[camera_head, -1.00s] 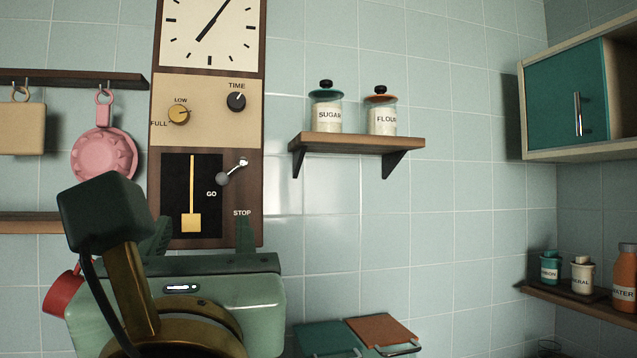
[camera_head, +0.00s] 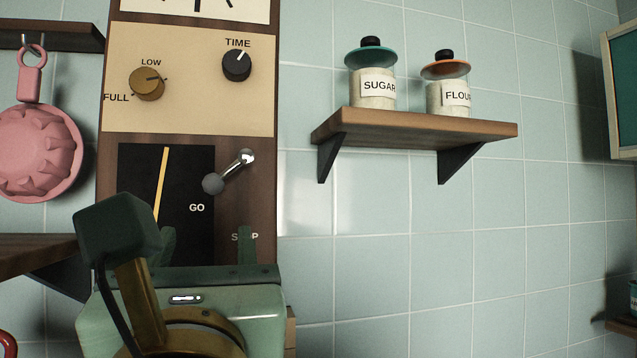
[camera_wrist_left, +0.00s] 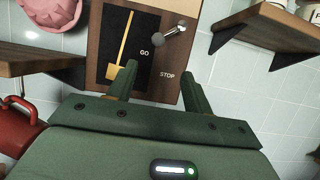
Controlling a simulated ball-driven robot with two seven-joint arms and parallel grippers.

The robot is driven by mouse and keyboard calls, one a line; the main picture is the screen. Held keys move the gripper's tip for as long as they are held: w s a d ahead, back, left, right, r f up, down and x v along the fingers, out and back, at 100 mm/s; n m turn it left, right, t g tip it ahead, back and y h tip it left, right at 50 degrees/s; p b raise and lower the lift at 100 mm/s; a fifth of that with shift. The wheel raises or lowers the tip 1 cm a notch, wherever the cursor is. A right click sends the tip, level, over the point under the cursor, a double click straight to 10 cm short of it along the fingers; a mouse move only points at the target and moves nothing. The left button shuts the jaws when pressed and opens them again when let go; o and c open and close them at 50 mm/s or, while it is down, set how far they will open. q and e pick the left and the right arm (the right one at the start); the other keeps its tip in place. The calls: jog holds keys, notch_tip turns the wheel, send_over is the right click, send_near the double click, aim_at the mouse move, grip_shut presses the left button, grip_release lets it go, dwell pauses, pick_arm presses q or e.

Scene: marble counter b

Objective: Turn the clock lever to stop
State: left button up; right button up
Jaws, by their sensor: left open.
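The clock (camera_head: 290,340) is a tall wooden wall clock with a cream panel and a dark pendulum window. Its lever (camera_head: 230,172) is a metal rod with a grey ball end, slanting down and left to the ball beside the GO label (camera_head: 197,208). The STOP label (camera_head: 256,237) is lower right, partly covered by a finger. In the left wrist view the lever (camera_wrist_left: 173,32) lies beyond the fingertips, and STOP (camera_wrist_left: 167,76) shows between the fingers. My left gripper (camera_head: 207,242), also in the left wrist view (camera_wrist_left: 159,68), is open and empty, below the lever and apart from it.
A brown knob (camera_head: 146,84) and a dark TIME knob (camera_head: 237,65) sit above the lever. A shelf (camera_head: 415,128) with sugar and flour jars is to the right. A pink pan (camera_head: 38,150) hangs at left above another wooden shelf (camera_head: 40,256). Tiled wall lies below the right shelf.

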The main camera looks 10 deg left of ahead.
aim_at(214, 189)
pick_arm(q)
jog(key=p+x, duration=1)
jog(key=x, duration=0.5)
jog(key=shift+a+r, duration=0.1)
jog(key=shift+r, duration=0.05)
pick_arm(e)
notch_tip(214, 189, up, 10)
jog(key=shift+s+r, duration=0.25)
